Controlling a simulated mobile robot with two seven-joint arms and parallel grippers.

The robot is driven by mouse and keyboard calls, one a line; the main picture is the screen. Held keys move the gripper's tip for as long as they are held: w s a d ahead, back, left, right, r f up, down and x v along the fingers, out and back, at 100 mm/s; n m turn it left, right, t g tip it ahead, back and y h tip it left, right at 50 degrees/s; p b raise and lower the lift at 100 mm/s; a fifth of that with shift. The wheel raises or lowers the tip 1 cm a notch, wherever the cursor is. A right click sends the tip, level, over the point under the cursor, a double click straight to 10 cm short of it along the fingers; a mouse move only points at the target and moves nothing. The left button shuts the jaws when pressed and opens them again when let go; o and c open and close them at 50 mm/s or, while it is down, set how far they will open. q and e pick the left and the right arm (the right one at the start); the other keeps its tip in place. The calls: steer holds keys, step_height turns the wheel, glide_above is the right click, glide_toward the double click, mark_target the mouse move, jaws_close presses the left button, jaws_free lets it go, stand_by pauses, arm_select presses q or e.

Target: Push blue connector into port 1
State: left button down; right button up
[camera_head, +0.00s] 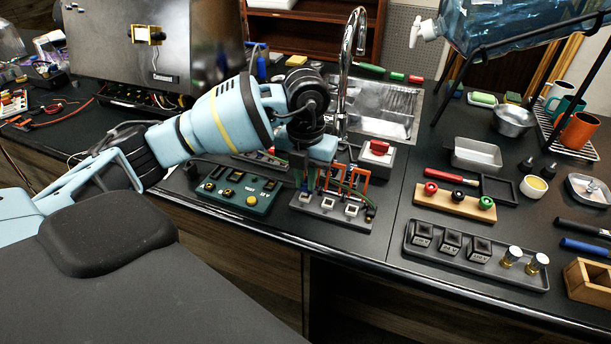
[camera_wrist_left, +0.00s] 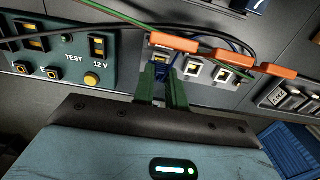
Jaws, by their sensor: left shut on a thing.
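My left gripper (camera_head: 308,184) reaches down over the grey port block (camera_head: 328,214). In the left wrist view, the gripper's green fingers (camera_wrist_left: 163,84) are shut on the blue connector (camera_wrist_left: 160,61), which is mostly hidden between them. The connector is at the leftmost port (camera_wrist_left: 161,40) of the block, under an orange lever (camera_wrist_left: 173,42). How deep it sits in the port cannot be told. Two other ports, the middle one (camera_wrist_left: 195,69) and the right one (camera_wrist_left: 226,76), look empty. My right gripper is not in view.
A green test panel (camera_head: 238,192) stands just left of the block. Dark and green cables (camera_wrist_left: 110,13) cross above the ports. A red-button box (camera_head: 376,157) is behind the block. A tray with black blocks (camera_head: 478,268) lies to the right.

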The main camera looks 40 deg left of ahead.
arm_select(q)
steer(key=shift+f, duration=0.35)
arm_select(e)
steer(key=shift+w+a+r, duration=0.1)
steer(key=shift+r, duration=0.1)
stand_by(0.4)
arm_select(q)
steer(key=shift+f, duration=0.25)
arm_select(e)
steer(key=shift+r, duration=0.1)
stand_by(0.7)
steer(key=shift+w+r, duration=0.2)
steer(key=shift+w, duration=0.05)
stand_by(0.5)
arm_select(q)
steer(key=c, duration=1.3)
jaws_free()
steer(key=shift+c, duration=0.2)
step_height(320, 180, up, 8)
steer(key=shift+f, duration=0.15)
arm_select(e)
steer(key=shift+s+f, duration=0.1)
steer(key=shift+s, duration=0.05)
